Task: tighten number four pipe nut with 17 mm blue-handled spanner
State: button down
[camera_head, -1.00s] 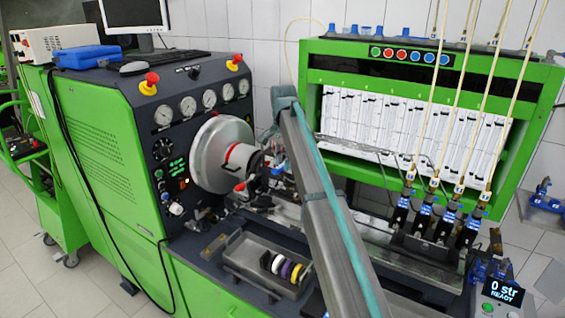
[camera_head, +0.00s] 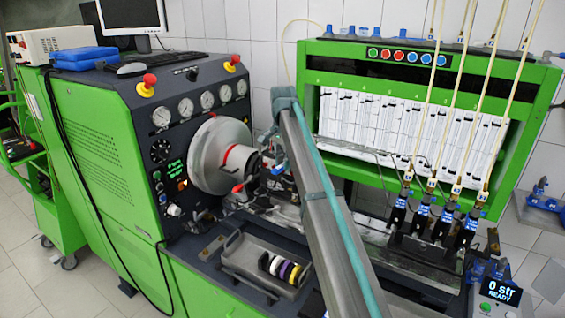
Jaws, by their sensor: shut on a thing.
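My arm (camera_head: 325,200) crosses the middle of the picture, rising from the lower edge to a bend left of centre. Beyond the bend it goes down behind itself, and I cannot make out my gripper there. The pump area (camera_head: 262,178) beside the large grey drive disc (camera_head: 216,155) is small, cluttered and partly covered by my arm. Thin metal pipes (camera_head: 378,160) run from there to the right, behind my arm. I cannot single out the number four pipe nut. The blue-handled spanner cannot be told for certain.
A grey tray (camera_head: 238,270) with several coloured rings (camera_head: 278,267) lies on the bench in front. Several injectors (camera_head: 434,215) with pale hoses stand at the right. The green machine cabinet (camera_head: 100,150) stands at the left.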

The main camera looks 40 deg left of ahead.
jog(key=shift+w, duration=0.4)
dwell(0.3)
jog(key=shift+a, duration=0.2)
dwell(0.9)
jog(key=shift+w+a+m+p, duration=0.15)
jog(key=shift+a+m+p, duration=0.1)
jog(key=shift+a+m, duration=0.5)
jog(key=shift+w+a+m+p, duration=0.2)
jog(key=shift+a+m, duration=0.2)
jog(key=shift+m, duration=0.65)
jog(key=shift+a, duration=0.1)
jog(key=shift+s+d, duration=0.15)
jog(key=shift+d, duration=0.15)
jog(key=shift+d+n, duration=0.2)
jog(key=shift+n, duration=0.3)
jog(key=shift+d, duration=0.1)
jog(key=shift+s, duration=0.2)
jog(key=shift+s+a+p, duration=0.15)
jog(key=shift+s+a, duration=0.1)
jog(key=shift+s, duration=0.6)
jog(key=shift+s+a+p, duration=0.1)
jog(key=shift+s+a, duration=0.1)
jog(key=shift+s, duration=0.65)
jog(key=shift+s+a+p, duration=0.15)
jog(key=shift+s+a, duration=0.1)
jog(key=shift+s, duration=0.6)
